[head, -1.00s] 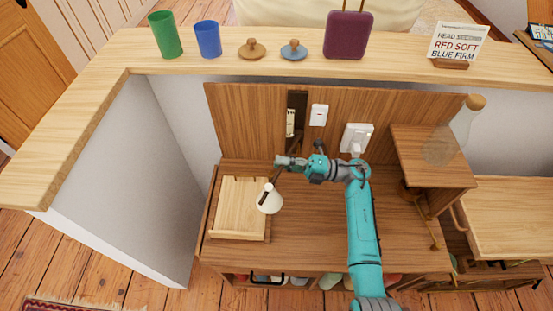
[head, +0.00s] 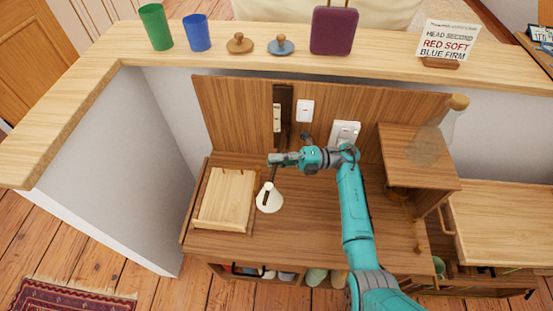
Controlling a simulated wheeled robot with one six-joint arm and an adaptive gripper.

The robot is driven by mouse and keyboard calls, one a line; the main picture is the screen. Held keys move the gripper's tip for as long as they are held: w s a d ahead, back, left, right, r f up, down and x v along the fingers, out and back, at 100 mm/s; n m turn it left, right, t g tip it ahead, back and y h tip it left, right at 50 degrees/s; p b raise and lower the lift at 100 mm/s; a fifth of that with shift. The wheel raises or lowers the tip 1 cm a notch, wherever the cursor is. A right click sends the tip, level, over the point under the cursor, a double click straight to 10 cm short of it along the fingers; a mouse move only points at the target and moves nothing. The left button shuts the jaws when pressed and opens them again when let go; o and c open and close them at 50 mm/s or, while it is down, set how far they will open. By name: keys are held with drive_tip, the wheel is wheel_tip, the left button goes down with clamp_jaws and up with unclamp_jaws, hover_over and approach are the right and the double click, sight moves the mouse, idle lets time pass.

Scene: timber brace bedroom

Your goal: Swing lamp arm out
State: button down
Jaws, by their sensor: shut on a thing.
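The lamp has a white cone shade (head: 269,201) hanging over the brown desk (head: 310,215), just right of the pale wooden tray. A short dark lamp arm (head: 272,174) runs from the shade up to my gripper (head: 272,161). My gripper is shut on this arm, in front of the wooden back panel. The fingertips are small and partly merge with the lamp arm, so the exact grip point is unclear. The lamp's mount is hard to make out near the dark upright slot (head: 283,115) in the panel.
The pale tray (head: 226,198) lies at the desk's left. A raised wooden shelf (head: 415,165) with a clear bottle (head: 435,140) stands at the right. A ledge behind carries a green cup (head: 155,27), a blue cup (head: 197,33) and a sign (head: 448,42). Shoes sit below the desk.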

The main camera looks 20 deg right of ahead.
drive_tip(key=c, duration=1.2)
unclamp_jaws()
drive_tip(key=shift+v, duration=3.8)
